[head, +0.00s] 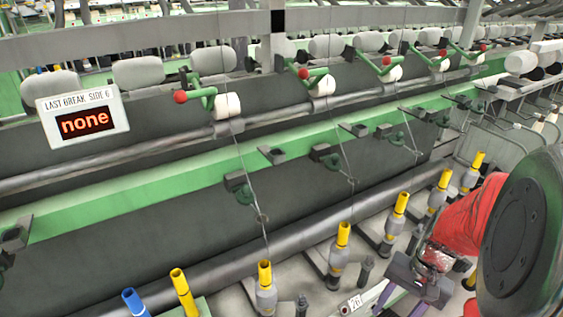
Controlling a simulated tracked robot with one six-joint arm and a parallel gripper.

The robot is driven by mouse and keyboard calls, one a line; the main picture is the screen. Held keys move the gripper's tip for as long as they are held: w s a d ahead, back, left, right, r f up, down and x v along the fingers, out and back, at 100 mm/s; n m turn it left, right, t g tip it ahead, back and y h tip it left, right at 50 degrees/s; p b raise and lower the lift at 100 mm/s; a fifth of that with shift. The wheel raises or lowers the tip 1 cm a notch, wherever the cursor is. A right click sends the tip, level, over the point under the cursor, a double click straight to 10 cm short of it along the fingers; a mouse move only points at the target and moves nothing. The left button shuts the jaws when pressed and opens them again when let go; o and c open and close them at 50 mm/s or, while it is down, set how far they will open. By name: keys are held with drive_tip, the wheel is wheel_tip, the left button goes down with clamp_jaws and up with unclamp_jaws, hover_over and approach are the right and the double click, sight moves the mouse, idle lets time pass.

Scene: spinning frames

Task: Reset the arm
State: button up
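My arm is at the lower right, with a large dark round joint and a red link close to the camera. My gripper (402,302) is at the end of it, low in the picture, in front of the spindle row. Its dark body shows, with purple parts below it that run towards the bottom edge. The fingertips are too small and cut off to tell whether they are apart. I see nothing clearly held.
A spinning frame fills the view. Yellow-topped spindles (342,236) stand in a row beside my gripper. A blue tube (134,302) and a yellow tube (184,292) stand at the lower left. A sign (83,115) reads "LAST BREAK SIDE 6 none". Green arms with red knobs (181,97) line the rollers.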

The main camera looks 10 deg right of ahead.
drive_tip(key=w+a+r+n+t+h, duration=0.2)
drive_tip(key=a+r+n+t, duration=0.4)
drive_tip(key=a+r, duration=1)
wheel_tip(320, 180, up, 2)
drive_tip(key=n, duration=0.3)
drive_tip(key=shift+a+r+h, duration=0.2)
drive_tip(key=shift+a+h, duration=0.05)
drive_tip(key=shift+h, duration=0.15)
drive_tip(key=shift+c, duration=0.6)
drive_tip(key=shift+c, duration=0.8)
drive_tip(key=shift+a, duration=0.1)
drive_tip(key=shift+c, duration=0.2)
